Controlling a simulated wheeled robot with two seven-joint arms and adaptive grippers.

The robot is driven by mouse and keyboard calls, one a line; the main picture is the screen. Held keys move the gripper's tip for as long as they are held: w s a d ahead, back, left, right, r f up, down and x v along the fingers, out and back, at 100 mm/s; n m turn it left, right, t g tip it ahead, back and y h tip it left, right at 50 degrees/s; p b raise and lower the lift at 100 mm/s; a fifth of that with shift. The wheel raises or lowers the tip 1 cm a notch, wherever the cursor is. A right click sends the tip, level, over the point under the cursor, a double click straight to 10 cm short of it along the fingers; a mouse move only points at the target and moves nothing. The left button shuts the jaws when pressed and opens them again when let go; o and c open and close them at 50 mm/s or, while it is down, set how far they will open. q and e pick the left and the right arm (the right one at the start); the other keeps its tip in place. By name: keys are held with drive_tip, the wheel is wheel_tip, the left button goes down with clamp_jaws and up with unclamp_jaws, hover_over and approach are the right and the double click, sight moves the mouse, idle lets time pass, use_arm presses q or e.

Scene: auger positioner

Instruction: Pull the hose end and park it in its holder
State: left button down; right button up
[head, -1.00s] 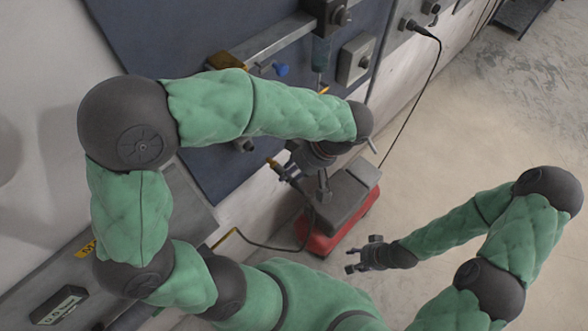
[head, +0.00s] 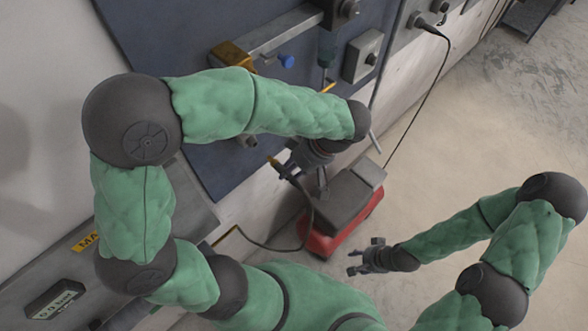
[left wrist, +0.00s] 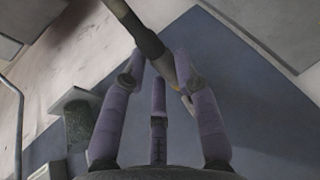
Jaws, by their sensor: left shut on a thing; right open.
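My left gripper (head: 290,170) is shut on the hose end (head: 274,162), a dark fitting with a yellow tip, in front of the blue-grey wall panel. In the left wrist view the hose end (left wrist: 150,42) runs between the purple-grey fingers (left wrist: 160,75), its yellow part by the right finger. My right gripper (head: 368,258) is open and empty, low above the floor. I cannot tell which part is the holder; my left arm covers some of the panel.
On the blue-grey panel (head: 205,160) are a rail with a yellow-brown block (head: 230,54), a blue knob (head: 286,61) and a grey box (head: 362,55). A red-and-grey unit (head: 343,212) stands below. A black cable (head: 425,90) hangs at right. The floor at right is clear.

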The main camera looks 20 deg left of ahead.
use_arm(q)
drive_tip(key=shift+h, duration=0.3)
drive_tip(key=shift+w+a+r, duration=0.1)
drive_tip(key=shift+w+a, duration=0.15)
drive_tip(key=shift+a, duration=0.4)
drive_tip(key=shift+w+a+r, duration=0.1)
drive_tip(key=shift+w+a, duration=0.2)
drive_tip(key=shift+a, duration=0.3)
drive_tip(key=shift+w+a, duration=0.25)
drive_tip(key=shift+a, duration=0.4)
drive_tip(key=shift+w+a+b, duration=0.2)
drive_tip(key=shift+w+a, duration=0.15)
drive_tip(key=shift+a, duration=0.4)
drive_tip(key=shift+w+a+b, duration=0.2)
drive_tip(key=shift+w+a, duration=0.1)
drive_tip(key=shift+a, duration=0.45)
idle(0.6)
drive_tip(key=c, duration=0.9)
unclamp_jaws()
drive_tip(key=shift+o, duration=0.2)
drive_tip(key=v, duration=1.2)
drive_tip(key=shift+w, duration=0.1)
